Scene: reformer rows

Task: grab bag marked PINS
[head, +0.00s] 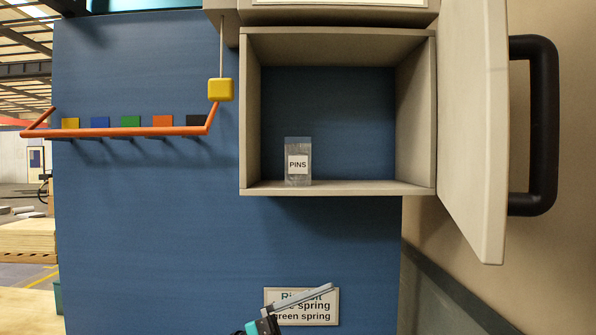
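A small clear bag marked PINS (298,170) stands upright on the floor of an open cabinet (340,188), left of its middle. Its grey contents show below a white label. At the bottom edge, a grey bar with black and teal parts (268,325) slants up to the right in front of a sign. It looks like part of my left gripper, well below the cabinet and apart from the bag. Whether its fingers are open or shut does not show. My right gripper is not in view.
The cabinet door (474,130) stands open at right, with a black handle (545,125). An orange rail (120,131) with several coloured tabs is at left. A yellow block (221,90) hangs beside the cabinet. A partly covered sign (325,307) is below. The cabinet is otherwise empty.

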